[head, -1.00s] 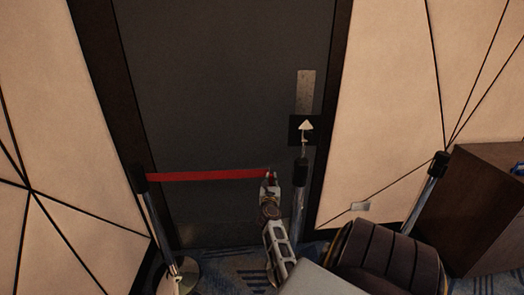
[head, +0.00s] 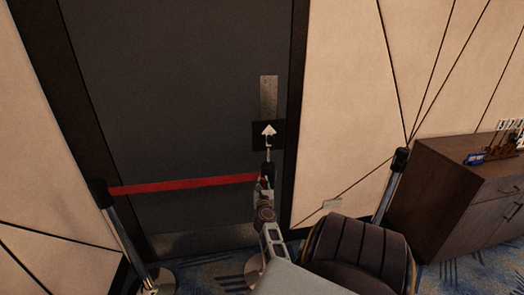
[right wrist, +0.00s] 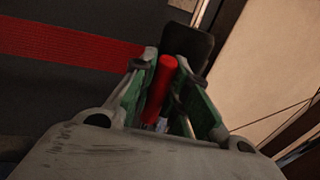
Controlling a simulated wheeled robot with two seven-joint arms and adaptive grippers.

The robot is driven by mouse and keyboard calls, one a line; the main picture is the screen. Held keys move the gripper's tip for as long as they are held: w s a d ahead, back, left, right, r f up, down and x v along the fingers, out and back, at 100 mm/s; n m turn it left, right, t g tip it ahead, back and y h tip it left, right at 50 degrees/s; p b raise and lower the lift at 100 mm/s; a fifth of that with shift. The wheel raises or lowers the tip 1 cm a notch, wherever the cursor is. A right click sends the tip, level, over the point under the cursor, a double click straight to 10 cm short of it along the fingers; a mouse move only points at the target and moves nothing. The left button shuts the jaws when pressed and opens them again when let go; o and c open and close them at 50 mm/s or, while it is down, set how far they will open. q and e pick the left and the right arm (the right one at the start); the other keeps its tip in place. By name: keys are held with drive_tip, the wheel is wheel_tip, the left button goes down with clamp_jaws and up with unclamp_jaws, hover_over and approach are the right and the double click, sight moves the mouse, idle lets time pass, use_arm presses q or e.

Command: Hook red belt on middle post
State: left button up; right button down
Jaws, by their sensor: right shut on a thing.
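The red belt (head: 185,185) stretches from the left post's black head (head: 100,192) across the dark door to my right gripper (head: 263,184). My right gripper is shut on the belt's red end piece (right wrist: 160,85), which stands between its fingers in the right wrist view. The middle post (head: 267,170) is directly behind the gripper, which hides much of its pole. Its black head also shows in the right wrist view (right wrist: 190,45), just beyond the fingertips. I cannot tell whether the belt end touches it. My left gripper is not in view.
A third post (head: 395,180) stands at right beside a brown cabinet (head: 440,200) with small items on top. A dark rounded, ribbed object (head: 355,250) is in the foreground.

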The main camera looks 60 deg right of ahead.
drive_tip(key=c, duration=1.4)
unclamp_jaws()
drive_tip(key=shift+s+d, duration=0.25)
drive_tip(key=shift+s, duration=0.05)
drive_tip(key=shift+o, duration=0.2)
drive_tip(key=shift+w, duration=0.1)
drive_tip(key=shift+a, duration=0.1)
drive_tip(key=shift+r, duration=0.1)
drive_tip(key=shift+r, duration=0.15)
drive_tip(key=shift+r, duration=4.75)
